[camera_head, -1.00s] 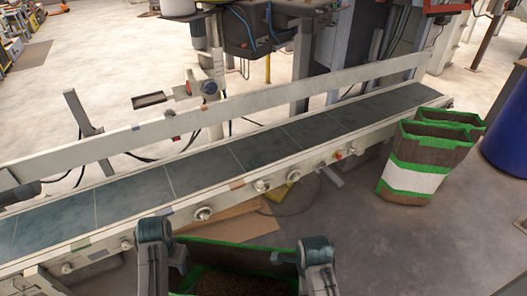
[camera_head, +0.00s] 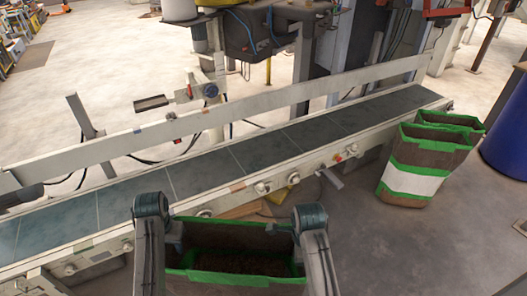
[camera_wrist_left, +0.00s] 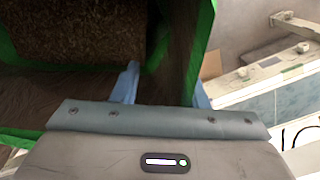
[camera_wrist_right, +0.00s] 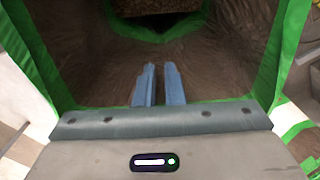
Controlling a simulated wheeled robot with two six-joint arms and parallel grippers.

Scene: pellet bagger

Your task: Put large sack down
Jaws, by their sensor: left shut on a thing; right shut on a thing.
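A large brown sack with green edging (camera_head: 235,283) hangs open-topped between my two arms at the bottom centre of the head view. Dark granular pellets show inside it. My left gripper (camera_head: 174,238) is shut on the sack's left rim; the left wrist view shows its blue fingers (camera_wrist_left: 163,88) with sack wall between them. My right gripper (camera_head: 296,245) is shut on the right rim; its blue fingers (camera_wrist_right: 159,86) are close together at the sack wall in the right wrist view. The sack's bottom is out of view.
A long conveyor with a dark belt (camera_head: 250,153) runs diagonally just beyond the sack. Brown sacks with green edges (camera_head: 414,183) stand on the floor at the right, near a blue drum (camera_head: 508,135). Grey floor between is clear.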

